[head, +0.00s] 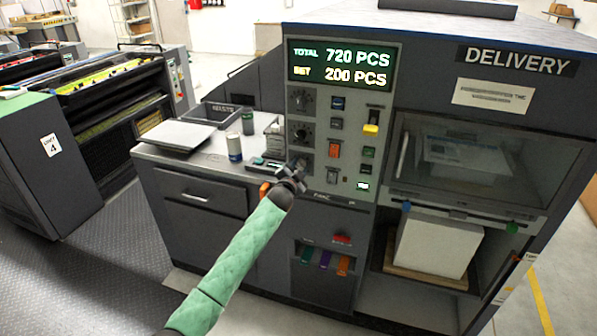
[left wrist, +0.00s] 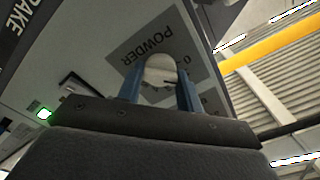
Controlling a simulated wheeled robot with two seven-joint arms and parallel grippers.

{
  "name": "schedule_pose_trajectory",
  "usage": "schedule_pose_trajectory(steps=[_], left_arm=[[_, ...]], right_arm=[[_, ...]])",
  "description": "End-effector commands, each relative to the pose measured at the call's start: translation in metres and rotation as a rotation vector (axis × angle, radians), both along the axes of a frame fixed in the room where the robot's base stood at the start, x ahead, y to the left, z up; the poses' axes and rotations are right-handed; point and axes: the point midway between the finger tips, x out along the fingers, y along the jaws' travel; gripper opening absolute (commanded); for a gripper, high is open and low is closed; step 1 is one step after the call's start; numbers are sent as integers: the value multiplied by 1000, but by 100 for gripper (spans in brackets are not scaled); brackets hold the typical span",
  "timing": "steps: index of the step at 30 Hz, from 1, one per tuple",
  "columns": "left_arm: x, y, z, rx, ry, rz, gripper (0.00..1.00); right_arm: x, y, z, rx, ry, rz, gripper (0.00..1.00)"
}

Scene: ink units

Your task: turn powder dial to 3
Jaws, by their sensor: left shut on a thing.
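The powder dial (left wrist: 160,68) is a pale round knob on a grey plate marked POWDER in the left wrist view. The plate's lettering appears turned over, and a digit that looks like 0 shows to the right of the dial. My left gripper (left wrist: 159,88) has its two blue fingers on either side of the dial, shut on it. In the head view my left gripper (head: 292,180) is at the lower left of the control panel (head: 350,192) and largely covers this dial. The dial's setting cannot be read. My right gripper is not in view.
Two more dark dials (head: 301,100) sit above on the panel, beside several buttons and a yellow-handled switch (head: 371,128). The display (head: 341,66) reads TOTAL 720 PCS and SET 200 PCS. A side counter (head: 190,158) holds cans and a tray. The delivery window (head: 455,160) is at right.

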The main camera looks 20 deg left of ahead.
Motion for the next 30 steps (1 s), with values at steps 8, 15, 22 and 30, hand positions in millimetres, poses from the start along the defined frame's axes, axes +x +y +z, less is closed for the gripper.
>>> schedule_pose_trajectory(steps=[8, 15, 22, 30], left_arm=[[0, 0, -2, 267, -8, -1, 13], [0, 0, -2, 494, -16, -1, 13], [0, -1, -2, 700, -22, 0, 13], [0, -1, -3, 886, -29, -1, 13]], right_arm=[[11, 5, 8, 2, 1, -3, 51], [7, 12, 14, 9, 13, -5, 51], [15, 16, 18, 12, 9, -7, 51], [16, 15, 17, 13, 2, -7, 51]])
